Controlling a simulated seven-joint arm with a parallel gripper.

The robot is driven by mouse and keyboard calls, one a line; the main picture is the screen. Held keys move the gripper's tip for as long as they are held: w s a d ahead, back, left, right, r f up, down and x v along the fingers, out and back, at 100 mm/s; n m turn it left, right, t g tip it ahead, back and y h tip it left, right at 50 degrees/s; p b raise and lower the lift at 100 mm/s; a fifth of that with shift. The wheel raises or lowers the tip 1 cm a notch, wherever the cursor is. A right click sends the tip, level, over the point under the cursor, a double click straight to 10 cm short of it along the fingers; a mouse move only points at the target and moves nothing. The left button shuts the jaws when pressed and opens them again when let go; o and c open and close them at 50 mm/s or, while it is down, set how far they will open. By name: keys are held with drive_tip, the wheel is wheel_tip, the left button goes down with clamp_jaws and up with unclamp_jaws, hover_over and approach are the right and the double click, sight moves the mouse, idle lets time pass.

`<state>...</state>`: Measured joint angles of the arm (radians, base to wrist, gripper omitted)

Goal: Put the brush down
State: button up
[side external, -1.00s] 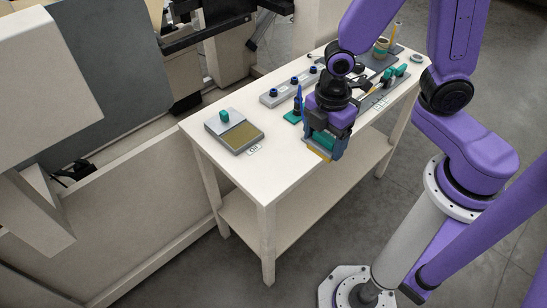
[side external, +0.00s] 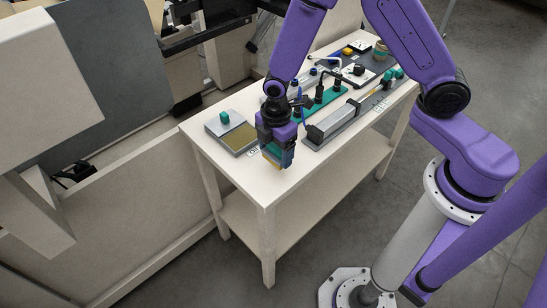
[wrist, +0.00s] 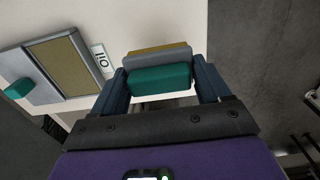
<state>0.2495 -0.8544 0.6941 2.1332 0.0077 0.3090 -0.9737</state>
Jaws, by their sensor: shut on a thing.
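My gripper (side external: 275,150) is shut on the brush (side external: 271,157). In the wrist view the brush has a teal handle block (wrist: 159,79), a grey body and a yellow-brown strip along its far side, held between my two dark blue fingers. The brush is over the near left part of the white table (side external: 240,178), right of a grey tray. I cannot tell whether it touches the tabletop.
The grey tray (side external: 213,122) has a gold-brown pad (wrist: 57,66) and a teal knob (wrist: 19,88). A small label (wrist: 102,58) lies beside it. A long grey block (side external: 335,124) and a teal rack (side external: 322,100) stand to the right. The front of the table is clear.

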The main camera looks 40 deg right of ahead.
sight(273, 159)
drive_tip(key=shift+w+f, duration=0.15)
drive_tip(key=shift+f, duration=0.05)
drive_tip(key=shift+w+a+f, duration=0.1)
drive_tip(key=shift+f, duration=1.55)
drive_tip(key=shift+f, duration=0.2)
drive_tip(key=o, duration=0.9)
drive_tip(key=shift+r, duration=0.1)
